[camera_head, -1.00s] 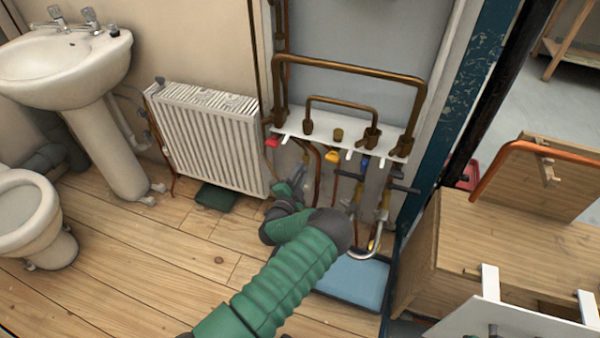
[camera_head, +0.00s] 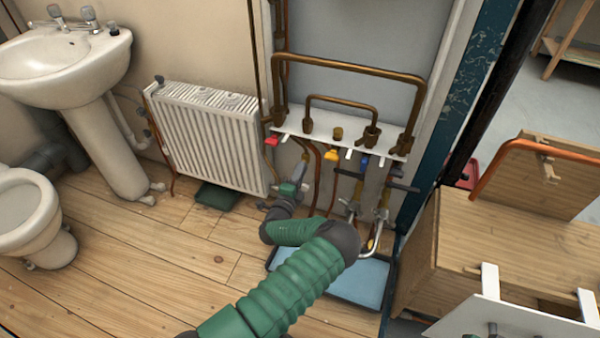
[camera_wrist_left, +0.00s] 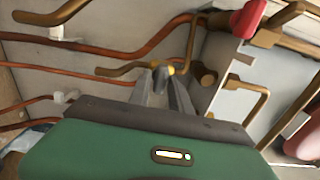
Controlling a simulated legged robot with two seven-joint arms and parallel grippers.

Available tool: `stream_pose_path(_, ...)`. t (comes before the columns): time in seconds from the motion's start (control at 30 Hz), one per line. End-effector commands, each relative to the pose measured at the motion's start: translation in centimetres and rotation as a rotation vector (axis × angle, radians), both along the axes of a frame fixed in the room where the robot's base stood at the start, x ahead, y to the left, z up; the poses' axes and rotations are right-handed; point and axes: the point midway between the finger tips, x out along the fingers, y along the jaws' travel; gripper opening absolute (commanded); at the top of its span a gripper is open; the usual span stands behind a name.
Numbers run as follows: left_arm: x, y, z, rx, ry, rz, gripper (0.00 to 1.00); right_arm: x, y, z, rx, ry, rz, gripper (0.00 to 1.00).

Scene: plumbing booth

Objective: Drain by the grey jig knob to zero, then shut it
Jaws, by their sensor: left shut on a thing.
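The jig is a white rail (camera_head: 325,138) with brown pipe loops, and coloured and white levers along its front. My left gripper (camera_head: 301,172) is low in front of the rail's left part, below the red lever (camera_head: 272,141). In the left wrist view the gripper's fingers (camera_wrist_left: 163,82) are shut around a small grey piece, seemingly the grey jig knob (camera_wrist_left: 161,76), beside a brass elbow. The fingers hide most of it, so its turn position cannot be told. No gauge reading is legible. My right gripper is not in view.
A blue tray (camera_head: 358,285) lies on the floor under the jig, partly behind my left arm. A white radiator (camera_head: 205,135) stands to the left. A wooden bench (camera_head: 490,240) is at the right. Copper pipes (camera_wrist_left: 95,48) run close to the left fingers.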

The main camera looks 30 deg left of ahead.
Motion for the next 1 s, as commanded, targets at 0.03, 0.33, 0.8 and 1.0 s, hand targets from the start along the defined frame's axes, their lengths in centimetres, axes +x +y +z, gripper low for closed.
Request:
stream_pose_path(0.03, -0.1, -0.4, -0.6, -0.002, 0.013, -0.007, 0.0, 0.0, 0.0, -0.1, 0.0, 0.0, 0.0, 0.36)
stream_pose_path(0.33, -0.1, -0.4, -0.7, -0.003, 0.014, -0.007, 0.0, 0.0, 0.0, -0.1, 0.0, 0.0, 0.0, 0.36)
stream_pose_path(0.8, -1.0, -0.4, -0.1, -0.002, 0.007, -0.002, 0.37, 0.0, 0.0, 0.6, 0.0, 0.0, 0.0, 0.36)
stream_pose_path(1.0, -5.7, -1.5, 0.2, -0.002, 0.011, -0.001, 0.37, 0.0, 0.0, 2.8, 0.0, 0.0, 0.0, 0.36)
